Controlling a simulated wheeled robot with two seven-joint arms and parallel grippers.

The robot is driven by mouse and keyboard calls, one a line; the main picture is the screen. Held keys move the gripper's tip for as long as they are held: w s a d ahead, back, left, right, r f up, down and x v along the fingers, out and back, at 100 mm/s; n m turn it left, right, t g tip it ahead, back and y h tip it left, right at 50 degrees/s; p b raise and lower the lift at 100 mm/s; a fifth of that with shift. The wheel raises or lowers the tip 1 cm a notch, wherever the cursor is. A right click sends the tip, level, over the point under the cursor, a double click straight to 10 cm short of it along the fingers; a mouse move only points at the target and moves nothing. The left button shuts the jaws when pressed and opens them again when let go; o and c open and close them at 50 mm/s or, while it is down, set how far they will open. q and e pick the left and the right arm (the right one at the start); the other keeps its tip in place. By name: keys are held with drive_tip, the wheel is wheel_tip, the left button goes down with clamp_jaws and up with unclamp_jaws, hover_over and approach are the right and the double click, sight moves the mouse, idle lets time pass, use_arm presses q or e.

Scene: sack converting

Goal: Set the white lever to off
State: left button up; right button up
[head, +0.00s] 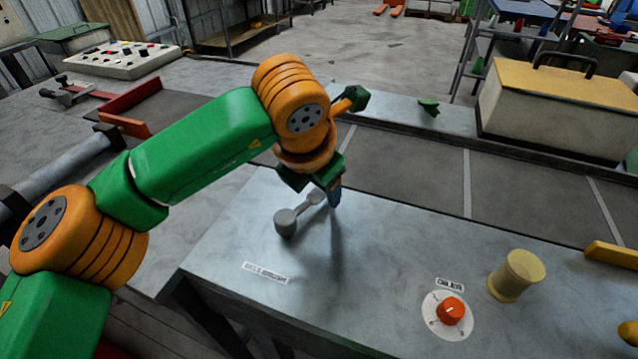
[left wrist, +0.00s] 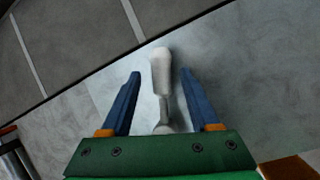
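The white lever (head: 300,211) stands on the grey panel, its round base to the lower left and its arm reaching up and right towards my left gripper. A label with unreadable text (head: 265,273) lies in front of it. My left gripper (head: 333,192) is at the lever's far end. In the left wrist view the lever (left wrist: 161,75) lies between the two blue fingers of my left gripper (left wrist: 161,78), with a gap on each side. The fingers are open and do not appear to touch it. My right gripper is not in view.
An orange knob (head: 451,311) on a white dial and a cream spool (head: 515,276) stand on the panel to the right. A yellow-lidded box (head: 558,88) stands behind the dark conveyor (head: 410,168). A control box (head: 118,59) is at the back left.

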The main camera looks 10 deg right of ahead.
use_arm(q)
drive_tip(key=v, duration=0.7)
drive_tip(key=shift+b, duration=0.45)
